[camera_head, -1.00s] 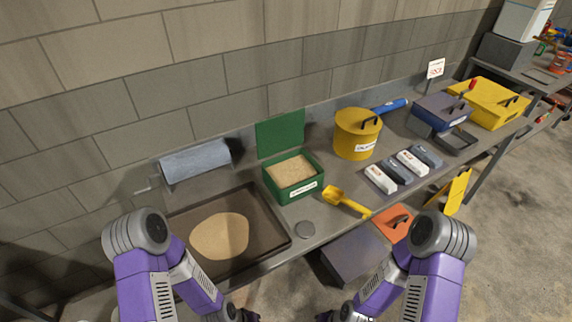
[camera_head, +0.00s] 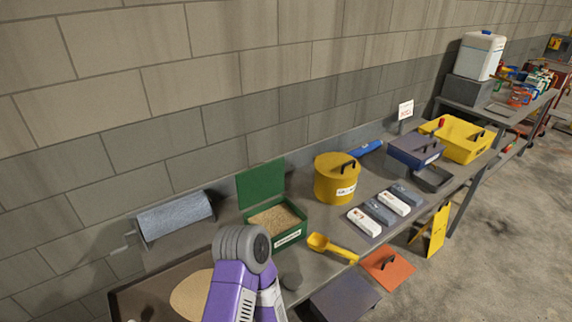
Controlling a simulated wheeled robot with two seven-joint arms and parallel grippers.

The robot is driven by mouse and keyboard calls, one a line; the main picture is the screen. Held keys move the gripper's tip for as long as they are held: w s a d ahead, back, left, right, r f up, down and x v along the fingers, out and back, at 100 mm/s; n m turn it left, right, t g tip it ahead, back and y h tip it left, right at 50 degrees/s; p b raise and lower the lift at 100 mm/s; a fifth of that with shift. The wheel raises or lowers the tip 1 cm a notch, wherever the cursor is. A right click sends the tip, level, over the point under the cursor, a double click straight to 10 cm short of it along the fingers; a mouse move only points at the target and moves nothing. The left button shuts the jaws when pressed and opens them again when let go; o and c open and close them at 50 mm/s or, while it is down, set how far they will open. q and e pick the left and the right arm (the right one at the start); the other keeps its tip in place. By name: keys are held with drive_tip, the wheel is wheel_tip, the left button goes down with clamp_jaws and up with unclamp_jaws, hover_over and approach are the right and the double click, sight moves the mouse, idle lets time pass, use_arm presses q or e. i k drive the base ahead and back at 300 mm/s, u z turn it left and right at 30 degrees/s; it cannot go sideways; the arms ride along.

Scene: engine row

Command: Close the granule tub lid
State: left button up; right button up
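The green granule tub (camera_head: 290,238) stands on the grey bench, filled with tan granules (camera_head: 273,218). Its green lid (camera_head: 261,184) stands upright, open at the back edge of the tub, near the wall. A white label is on the tub's front. One purple arm of mine rises from the bottom of the view, in front of the tub's left front corner. Neither gripper shows in the current view.
A yellow scoop (camera_head: 331,247) lies right of the tub. A yellow lidded bucket (camera_head: 337,180) stands behind it to the right. A tray of tan material (camera_head: 120,300) lies at left, below a blue paper roll (camera_head: 176,217). Bottles or packs (camera_head: 378,212) lie further right.

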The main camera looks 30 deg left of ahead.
sight(259, 182)
drive_tip(key=u, duration=0.05)
drive_tip(key=i, duration=0.2)
drive_tip(key=u, duration=0.85)
